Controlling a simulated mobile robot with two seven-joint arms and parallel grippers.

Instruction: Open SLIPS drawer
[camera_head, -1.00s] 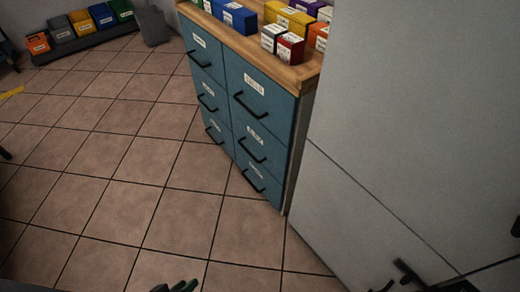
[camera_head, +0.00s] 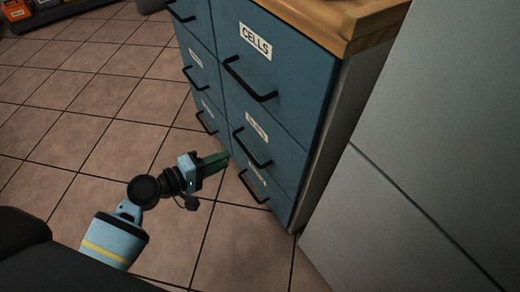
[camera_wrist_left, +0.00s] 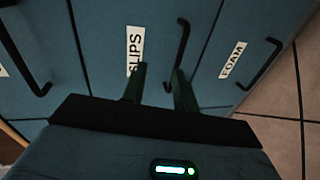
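The SLIPS drawer is the middle one in the right column of the blue cabinet (camera_head: 290,75), and it is shut. Its label (camera_head: 257,125) is blurred in the head view but reads SLIPS in the wrist view (camera_wrist_left: 134,52). Its black bar handle (camera_head: 250,150) also shows in the wrist view (camera_wrist_left: 184,45). My left gripper (camera_head: 228,159) is in front of the cabinet, left of this handle. In the wrist view its green fingers (camera_wrist_left: 158,78) are apart with nothing held; the right finger overlaps the handle's lower end. Contact cannot be told. My right gripper is not in view.
The CELLS drawer (camera_head: 290,45) is above and the FOAM drawer (camera_wrist_left: 225,85) below, both shut. A wooden top (camera_head: 350,20) covers the cabinet. A grey panel (camera_head: 430,120) stands close on the right. The tiled floor (camera_head: 90,130) at left is clear.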

